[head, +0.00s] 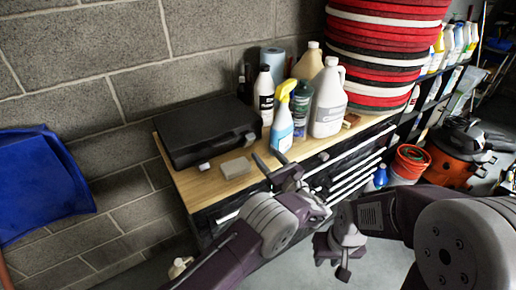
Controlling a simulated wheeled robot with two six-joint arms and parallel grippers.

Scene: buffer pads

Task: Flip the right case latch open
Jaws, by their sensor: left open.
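The black case (205,128) lies shut on the wooden top of the tool cabinet. Its right latch (250,137) shows as a small grey piece on the front edge, near the right corner. The left latch (204,166) is a light piece further left on the same edge. Whether the right latch is up or down is too small to tell. My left gripper (270,160) is open and empty over the cabinet's front edge, in front of the right latch and apart from it. My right gripper (331,268) hangs low in front of the cabinet, away from the case.
A beige block (236,167) lies between the case and my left gripper. Stacked red and black pads (385,50) rise behind. A blue sheet (38,185) is at left.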

